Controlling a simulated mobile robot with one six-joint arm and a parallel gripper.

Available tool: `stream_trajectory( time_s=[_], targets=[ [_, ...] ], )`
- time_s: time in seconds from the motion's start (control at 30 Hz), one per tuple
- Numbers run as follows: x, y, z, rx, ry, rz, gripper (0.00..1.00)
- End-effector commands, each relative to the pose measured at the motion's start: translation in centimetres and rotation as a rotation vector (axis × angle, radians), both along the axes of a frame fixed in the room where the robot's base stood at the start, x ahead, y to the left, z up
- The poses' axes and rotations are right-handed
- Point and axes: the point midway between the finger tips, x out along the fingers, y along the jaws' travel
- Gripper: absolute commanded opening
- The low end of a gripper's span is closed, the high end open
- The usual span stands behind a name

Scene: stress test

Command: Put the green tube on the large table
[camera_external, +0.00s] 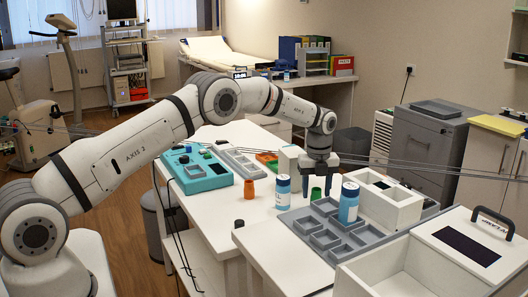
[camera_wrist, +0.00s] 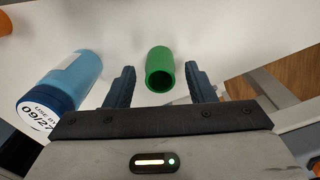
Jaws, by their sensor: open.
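The green tube (camera_external: 316,194) stands on the white table (camera_external: 222,213), close to the table's right end, next to a blue-and-white bottle. In the wrist view the green tube (camera_wrist: 160,66) appears between my two fingers, its dark open end facing the camera. My gripper (camera_external: 317,182) is open and points down just above the tube. It also shows open in the wrist view (camera_wrist: 159,70), with gaps between both fingers and the tube. I cannot tell how far the fingertips reach down beside it.
A blue-and-white bottle (camera_external: 283,192) stands left of the tube, close to my left finger. A second bottle (camera_external: 349,203) stands on the grey compartment tray (camera_external: 308,237). An orange tube (camera_external: 249,189) and a teal device (camera_external: 197,172) are on the table's left. A white box (camera_external: 392,207) is at right.

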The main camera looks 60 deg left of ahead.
Motion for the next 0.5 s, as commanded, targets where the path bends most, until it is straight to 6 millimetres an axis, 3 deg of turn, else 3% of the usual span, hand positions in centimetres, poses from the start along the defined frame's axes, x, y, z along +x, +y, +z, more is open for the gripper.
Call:
stream_trajectory(
  time_s=[0.5],
  targets=[
    [0.1,0.0,9.9,0.001,-0.004,0.000,0.50]
  ],
)
